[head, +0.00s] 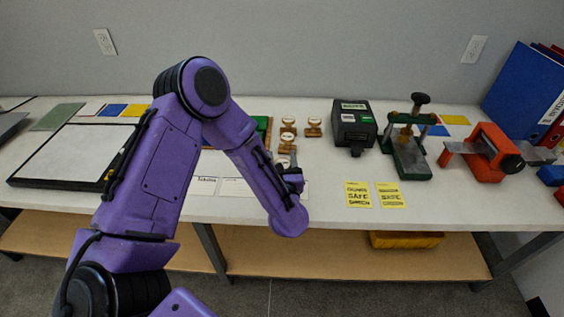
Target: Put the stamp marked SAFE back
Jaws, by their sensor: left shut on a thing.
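My left gripper (291,177) is low over the front middle of the table, mostly hidden behind its own purple arm. It is shut on a stamp (284,161), whose pale top shows just past the jaws; its marking is too small to read. Two yellow cards, a left one (358,195) and a right one (390,195), lie at the front edge; the left one reads SAFE. My right gripper is not in view.
Right of the stamps stand a black device (354,125), a green press (408,150) and an orange tool (483,155). A green object (263,124) is partly hidden by my arm. White paper strips (236,187) lie in front. A black-framed board (66,155) lies left.

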